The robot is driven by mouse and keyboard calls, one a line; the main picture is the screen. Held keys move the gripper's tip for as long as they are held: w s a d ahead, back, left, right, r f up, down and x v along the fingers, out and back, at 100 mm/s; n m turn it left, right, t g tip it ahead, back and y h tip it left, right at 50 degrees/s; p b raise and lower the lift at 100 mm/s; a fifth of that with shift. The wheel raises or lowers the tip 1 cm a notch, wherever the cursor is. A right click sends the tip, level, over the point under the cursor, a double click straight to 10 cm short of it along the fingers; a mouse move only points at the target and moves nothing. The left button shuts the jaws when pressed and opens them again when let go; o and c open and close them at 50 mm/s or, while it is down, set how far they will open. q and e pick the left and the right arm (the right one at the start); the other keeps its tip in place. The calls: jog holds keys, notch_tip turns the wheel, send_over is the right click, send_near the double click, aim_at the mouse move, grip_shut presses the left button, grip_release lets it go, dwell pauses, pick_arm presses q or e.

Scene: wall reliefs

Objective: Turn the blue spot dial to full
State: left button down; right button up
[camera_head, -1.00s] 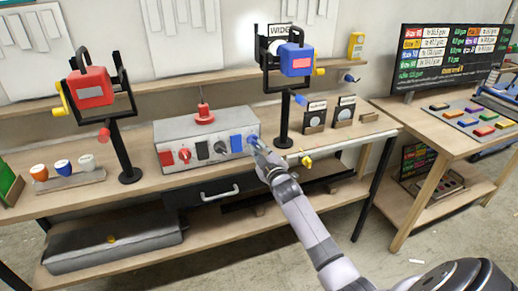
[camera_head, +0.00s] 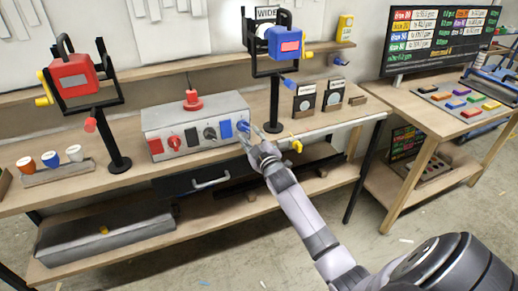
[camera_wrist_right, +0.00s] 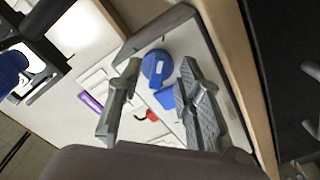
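The blue dial (camera_head: 243,126) is at the right end of the front of the grey control box (camera_head: 226,103). In the right wrist view it is a round blue knob (camera_wrist_right: 157,68) with a pale mark, beside a blue rocker switch (camera_wrist_right: 165,98). My right gripper (camera_head: 253,134) is in front of the box's right end. In the wrist view its fingers (camera_wrist_right: 158,64) are apart, one on each side of the dial, with visible gaps. Whether a finger touches it I cannot tell. A blue spotlight (camera_head: 285,43) stands on a post behind the box. My left gripper is not in view.
A red spotlight (camera_head: 73,77) on a post stands left of the box. A red knob (camera_head: 193,101) sits on top. Small cups (camera_head: 50,160) are at the left. Two dark cards (camera_head: 305,98) stand right of the blue spotlight's post. A yellow knob (camera_head: 297,146) is at the bench edge.

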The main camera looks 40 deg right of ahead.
jog(key=v, duration=1)
jog(key=shift+s, duration=0.1)
jog(key=s+a+f+m+g+y, duration=0.1)
jog(key=s+a+f+g, duration=0.1)
jog(key=f, duration=1)
jog(key=s+a+f+g+y, duration=0.1)
jog(key=s+a+f+g, duration=0.15)
jog(key=f, duration=0.85)
jog(key=s+a+f+m+g+y, duration=0.1)
jog(key=s+a+f+g, duration=0.1)
jog(key=s+f, duration=0.45)
jog(key=s+a+f+g, duration=0.2)
jog(key=s+f, duration=0.2)
jog(key=f, duration=0.6)
jog(key=s+a+f+g, duration=0.2)
jog(key=s+f, duration=0.3)
jog(key=s, duration=0.6)
jog(key=s+a+f+m+g+y, duration=0.1)
jog(key=s+a+f+g, duration=0.2)
jog(key=s+f, duration=0.3)
jog(key=s+a+f+g, duration=0.3)
jog(key=s+f, duration=0.3)
jog(key=s, duration=1)
jog(key=shift+s+a+f+m, duration=0.15)
jog(key=shift+s+a+m, duration=0.05)
jog(key=shift+s+m, duration=0.2)
